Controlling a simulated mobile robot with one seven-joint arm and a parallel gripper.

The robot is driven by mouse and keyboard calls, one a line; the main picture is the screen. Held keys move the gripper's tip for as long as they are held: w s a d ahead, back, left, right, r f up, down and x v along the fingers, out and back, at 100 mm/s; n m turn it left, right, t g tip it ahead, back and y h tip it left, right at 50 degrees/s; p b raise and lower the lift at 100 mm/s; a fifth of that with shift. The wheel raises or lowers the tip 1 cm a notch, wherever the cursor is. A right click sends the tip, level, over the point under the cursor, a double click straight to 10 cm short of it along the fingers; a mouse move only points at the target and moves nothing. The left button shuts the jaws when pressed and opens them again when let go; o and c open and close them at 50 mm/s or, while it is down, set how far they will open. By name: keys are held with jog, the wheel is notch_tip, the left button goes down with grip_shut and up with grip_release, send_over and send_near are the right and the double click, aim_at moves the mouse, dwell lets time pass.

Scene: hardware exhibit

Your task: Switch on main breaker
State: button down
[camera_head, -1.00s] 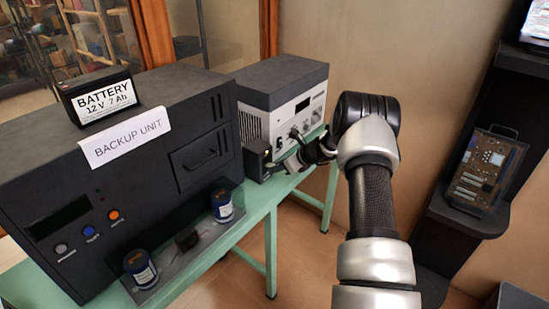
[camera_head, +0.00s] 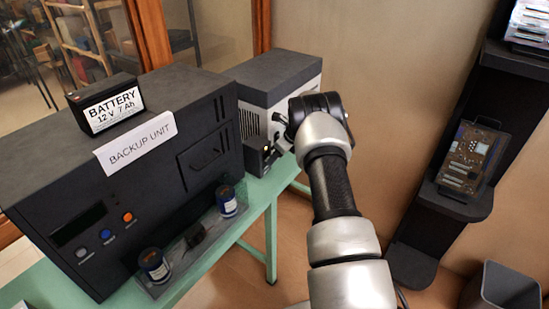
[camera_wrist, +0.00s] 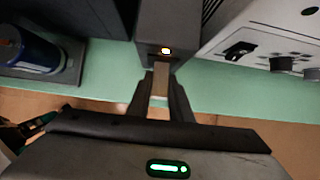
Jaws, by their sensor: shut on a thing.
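A small dark box (camera_head: 256,160), which looks like the breaker, stands on the green bench between the backup unit and the grey-white unit. Its small light glows yellow-orange, and the box also shows in the wrist view (camera_wrist: 168,22). A narrow tan-grey piece (camera_wrist: 161,76), apparently its lever, sticks out below the light toward me. My gripper (camera_wrist: 160,98) is shut on this piece, one finger on each side. In the head view my wrist hides most of the fingers. I cannot tell the lever's exact position.
The backup unit (camera_head: 140,185) stands left, with a battery (camera_head: 106,104) on top. Blue cans (camera_head: 227,201) stand on a tray in front. The grey-white unit (camera_wrist: 265,42), with a black switch and knobs, is close on the right. A dark shelf (camera_head: 462,204) stands far right.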

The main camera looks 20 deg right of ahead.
jog(key=c, duration=1.6)
grip_release()
jog(key=b+v, duration=0.1)
jog(key=v, duration=1.6)
jog(key=shift+s+d+r, duration=0.15)
jog(key=shift+s, duration=0.05)
